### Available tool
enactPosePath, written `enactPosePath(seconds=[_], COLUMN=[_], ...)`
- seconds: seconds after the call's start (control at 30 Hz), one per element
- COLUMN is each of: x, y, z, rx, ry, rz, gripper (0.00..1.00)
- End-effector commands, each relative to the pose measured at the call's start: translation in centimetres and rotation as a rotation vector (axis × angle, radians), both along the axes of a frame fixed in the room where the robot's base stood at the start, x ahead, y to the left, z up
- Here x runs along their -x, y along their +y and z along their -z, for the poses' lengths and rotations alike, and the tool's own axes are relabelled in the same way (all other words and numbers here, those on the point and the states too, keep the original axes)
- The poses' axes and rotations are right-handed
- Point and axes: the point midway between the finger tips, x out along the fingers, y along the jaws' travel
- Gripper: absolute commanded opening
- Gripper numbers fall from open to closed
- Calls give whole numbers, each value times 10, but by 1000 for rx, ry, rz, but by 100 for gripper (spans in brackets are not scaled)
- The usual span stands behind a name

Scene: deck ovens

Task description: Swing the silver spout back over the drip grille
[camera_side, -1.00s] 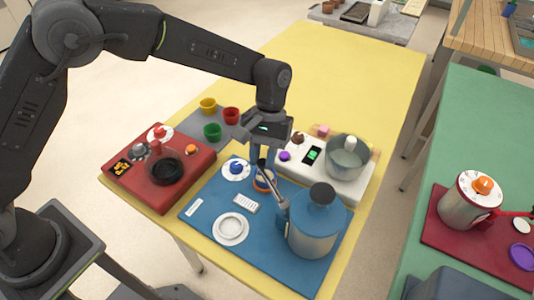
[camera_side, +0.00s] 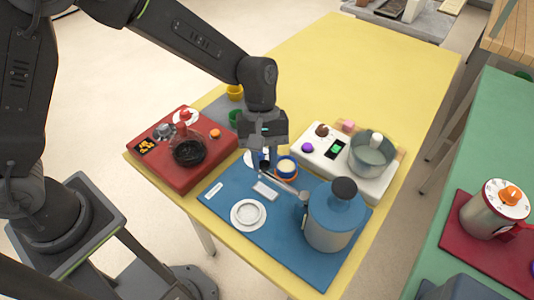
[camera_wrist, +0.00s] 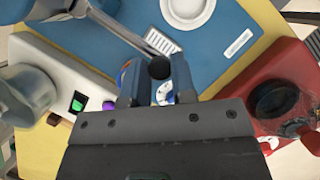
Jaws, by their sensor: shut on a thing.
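The silver spout (camera_side: 286,186) reaches from the blue tank (camera_side: 335,215) up and left to its black tip. My gripper (camera_side: 264,160) is shut on that black tip (camera_wrist: 160,67), with one finger on each side in the wrist view. On the blue board (camera_side: 285,215), a white slotted plate (camera_side: 264,191) lies close by the spout's tip and a round white dish (camera_side: 248,213) lies nearer the front. I cannot tell for certain which is the drip grille. The spout does not cover the round dish. An orange-and-white cup (camera_side: 287,168) stands just right of my gripper.
A red machine (camera_side: 180,148) stands left of the blue board. A white unit with a pot (camera_side: 371,153) stands behind right. A blue-and-white dial is partly hidden by my gripper. The yellow table (camera_side: 370,65) is clear at the back.

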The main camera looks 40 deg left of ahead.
Motion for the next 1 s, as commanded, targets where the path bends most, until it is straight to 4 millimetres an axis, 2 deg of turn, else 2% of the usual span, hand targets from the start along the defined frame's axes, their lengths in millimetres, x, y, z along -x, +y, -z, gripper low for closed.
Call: enactPosePath(seconds=[0.37,0.4,0.63,0.87,1.0], x=[1,1,0,0,-2], y=[0,0,0,0,2], z=[-1,-1,0,0,-7], rx=[1,2,0,0,2], ry=[0,0,0,0,-3], rz=[-6,-5,-4,-4,-5], gripper=[0,26,48,49,49])
